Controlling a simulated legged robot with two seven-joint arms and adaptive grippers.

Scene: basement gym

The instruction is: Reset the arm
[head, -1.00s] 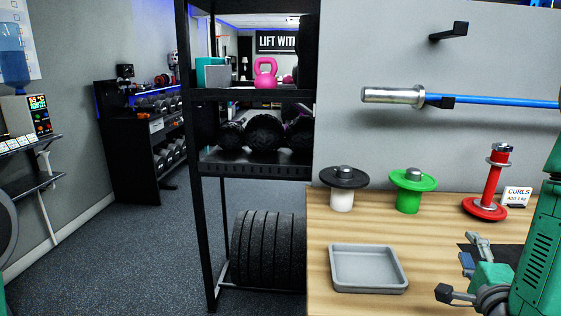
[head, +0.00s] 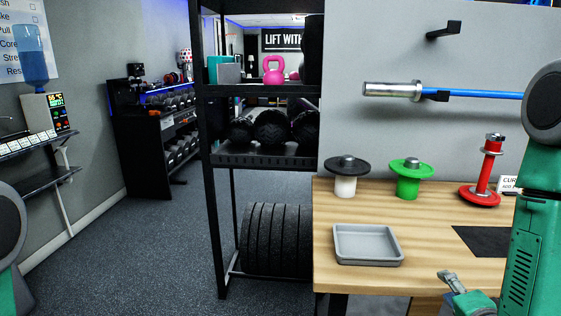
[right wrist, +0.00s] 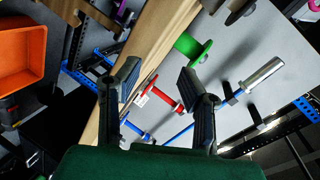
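My right arm, green with grey joints, stands at the right of the head view. Part of its gripper (head: 453,282) shows low in front of the table's front edge. In the right wrist view, the two dark fingers of my right gripper (right wrist: 160,72) are wide apart with nothing gripped between them. The red dumbbell handle (head: 488,170) stands upright on the table and shows tilted beyond the fingers in the right wrist view (right wrist: 164,100). My left gripper is out of view; only a piece of my left arm shows at the left edge.
The wooden table (head: 430,235) holds a grey tray (head: 368,245), a black-topped white spool (head: 346,178), a green spool (head: 410,180) and a dark mat (head: 485,241). A black rack (head: 212,150) stands left of it. Open floor (head: 150,250) lies further left. An orange bin (right wrist: 22,52) shows in the wrist view.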

